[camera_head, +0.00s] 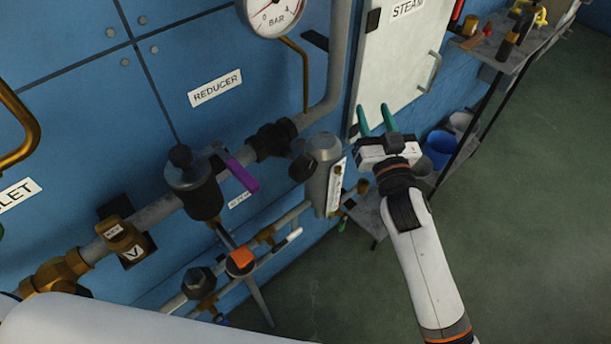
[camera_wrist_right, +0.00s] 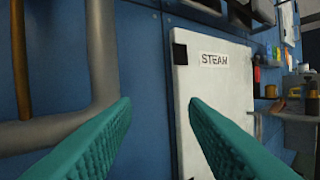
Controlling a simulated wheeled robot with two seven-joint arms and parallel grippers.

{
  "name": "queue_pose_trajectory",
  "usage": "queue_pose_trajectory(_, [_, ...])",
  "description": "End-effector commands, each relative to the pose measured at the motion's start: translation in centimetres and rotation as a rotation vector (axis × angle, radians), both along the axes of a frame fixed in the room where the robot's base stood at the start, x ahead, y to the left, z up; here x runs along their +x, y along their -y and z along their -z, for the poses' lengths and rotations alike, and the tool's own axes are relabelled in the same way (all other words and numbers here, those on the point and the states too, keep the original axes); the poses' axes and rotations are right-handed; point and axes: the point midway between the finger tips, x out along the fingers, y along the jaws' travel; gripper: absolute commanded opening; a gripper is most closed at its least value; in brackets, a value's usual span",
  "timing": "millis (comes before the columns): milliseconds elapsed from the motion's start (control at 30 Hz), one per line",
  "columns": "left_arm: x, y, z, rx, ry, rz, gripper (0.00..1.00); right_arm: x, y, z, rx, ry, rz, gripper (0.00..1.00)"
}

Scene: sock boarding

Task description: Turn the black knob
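Several dark parts could be the black knob. A round black one (camera_head: 302,167) sits on the left side of the grey cylinder (camera_head: 319,188). Another black, rounded top (camera_head: 180,156) stands on the dark valve body below the REDUCER label. A dark hexagonal one (camera_head: 198,281) is low on the lower pipework. My right gripper (camera_head: 374,112) is to the right of the cylinder, in front of the white STEAM door. Its teal fingers are apart with nothing between them, also in the right wrist view (camera_wrist_right: 160,102). My left gripper is out of view.
The white STEAM door (camera_head: 395,60) has a handle (camera_head: 431,72) at its right. A purple lever (camera_head: 242,176) and an orange block (camera_head: 241,260) stick out from the pipes. A pressure gauge (camera_head: 273,13) is above. A shelf and blue bucket (camera_head: 439,149) stand right; the floor is clear.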

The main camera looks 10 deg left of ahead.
Motion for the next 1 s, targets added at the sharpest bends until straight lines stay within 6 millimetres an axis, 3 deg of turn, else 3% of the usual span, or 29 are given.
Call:
queue_pose_trajectory(33, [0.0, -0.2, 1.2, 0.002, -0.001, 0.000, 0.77, -0.9, -1.0, -4.1, 0.041, 0.114, -0.039, 0.40])
queue_pose_trajectory(100, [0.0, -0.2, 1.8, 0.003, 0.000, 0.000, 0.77, -2.8, -2.6, -9.8, 0.091, 0.265, -0.112, 0.40])
queue_pose_trajectory(200, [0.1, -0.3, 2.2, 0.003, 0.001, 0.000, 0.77, -6.5, -5.9, -17.1, 0.132, 0.495, -0.283, 0.40])
queue_pose_trajectory(300, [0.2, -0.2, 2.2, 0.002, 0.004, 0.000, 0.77, -11.1, -10.6, -21.9, 0.104, 0.711, -0.543, 0.40])
queue_pose_trajectory(367, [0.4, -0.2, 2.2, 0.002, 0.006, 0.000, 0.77, -13.9, -13.5, -23.2, 0.050, 0.809, -0.715, 0.40])
queue_pose_trajectory(467, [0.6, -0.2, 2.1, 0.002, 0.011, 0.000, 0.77, -18.5, -17.9, -23.1, -0.117, 0.924, -1.040, 0.40])
queue_pose_trajectory(533, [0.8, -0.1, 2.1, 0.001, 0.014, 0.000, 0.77, -21.4, -20.4, -21.2, -0.308, 0.950, -1.284, 0.40])
queue_pose_trajectory(633, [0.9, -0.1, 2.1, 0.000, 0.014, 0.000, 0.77, -23.2, -22.0, -16.7, -0.693, 0.866, -1.595, 0.40])
queue_pose_trajectory(700, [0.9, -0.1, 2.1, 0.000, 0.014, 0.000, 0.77, -22.5, -21.5, -13.5, -1.003, 0.720, -1.735, 0.40])
queue_pose_trajectory(800, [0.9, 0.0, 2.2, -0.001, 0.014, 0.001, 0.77, -19.8, -19.0, -10.6, -1.416, 0.440, -1.789, 0.40])
queue_pose_trajectory(900, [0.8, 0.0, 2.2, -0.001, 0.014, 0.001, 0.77, -16.8, -15.9, -10.1, -1.731, 0.154, -1.721, 0.40])
queue_pose_trajectory(1000, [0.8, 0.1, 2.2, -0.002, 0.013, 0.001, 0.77, -14.6, -13.3, -10.7, -1.926, -0.068, -1.613, 0.40])
